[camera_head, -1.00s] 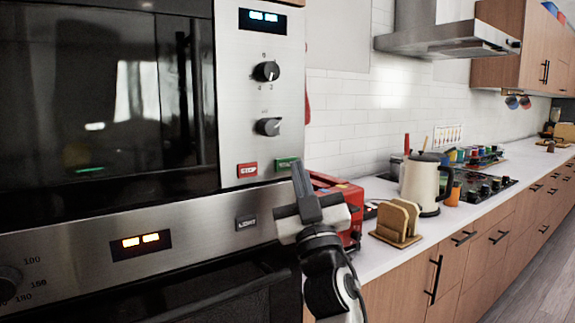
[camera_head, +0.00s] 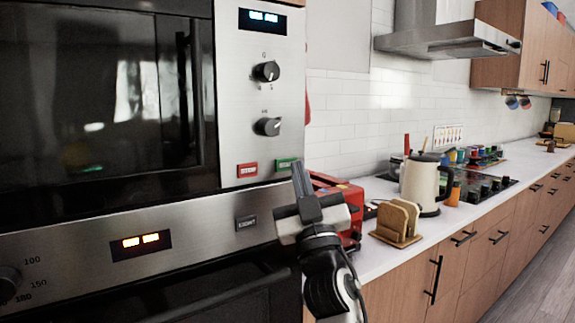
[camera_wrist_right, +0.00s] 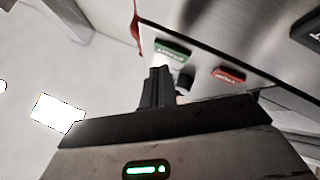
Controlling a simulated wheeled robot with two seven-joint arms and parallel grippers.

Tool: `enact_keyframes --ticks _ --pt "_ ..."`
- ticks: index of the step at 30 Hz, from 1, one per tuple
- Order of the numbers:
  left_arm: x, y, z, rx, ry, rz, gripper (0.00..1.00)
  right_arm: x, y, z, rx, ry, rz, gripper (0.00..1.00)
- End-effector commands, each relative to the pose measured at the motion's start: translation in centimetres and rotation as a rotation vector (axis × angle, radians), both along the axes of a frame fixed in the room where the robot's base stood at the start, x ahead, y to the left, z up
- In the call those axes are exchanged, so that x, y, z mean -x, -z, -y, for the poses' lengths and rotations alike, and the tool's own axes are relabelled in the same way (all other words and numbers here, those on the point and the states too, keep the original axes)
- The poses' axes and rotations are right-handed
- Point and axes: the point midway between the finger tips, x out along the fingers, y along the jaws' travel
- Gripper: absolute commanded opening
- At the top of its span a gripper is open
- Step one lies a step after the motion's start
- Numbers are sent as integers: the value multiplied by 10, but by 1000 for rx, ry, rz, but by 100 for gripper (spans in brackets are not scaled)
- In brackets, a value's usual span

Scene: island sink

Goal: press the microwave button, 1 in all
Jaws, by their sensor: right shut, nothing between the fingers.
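The microwave (camera_head: 230,90) fills the upper left of the head view, with a steel control panel on its right side. A green button (camera_head: 287,163) and a red stop button (camera_head: 247,170) sit low on that panel. In the wrist view the green button (camera_wrist_right: 173,48) and red button (camera_wrist_right: 228,76) show upside down. My right gripper (camera_head: 300,172) is shut and empty, its fingertips close to the green button's lower edge. In the wrist view its fingertips (camera_wrist_right: 158,72) lie just below the green button. I cannot tell whether they touch. My left gripper is not in view.
An oven panel with a light button (camera_head: 246,222) and a knob (camera_head: 8,283) lies under the microwave. A red toaster (camera_head: 350,200), a wooden holder with bread (camera_head: 398,222) and a kettle (camera_head: 425,180) stand on the counter at right.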

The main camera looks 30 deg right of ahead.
Motion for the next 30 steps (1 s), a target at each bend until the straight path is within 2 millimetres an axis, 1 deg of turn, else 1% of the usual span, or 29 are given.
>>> enact_keyframes --ticks 11,20,30 --pt "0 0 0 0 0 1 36 0 0 0 0 0 0 0" --pt "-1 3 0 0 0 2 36 -8 0 -1 0 0 1 0" --pt "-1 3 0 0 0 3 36 -9 0 -1 0 0 0 0"
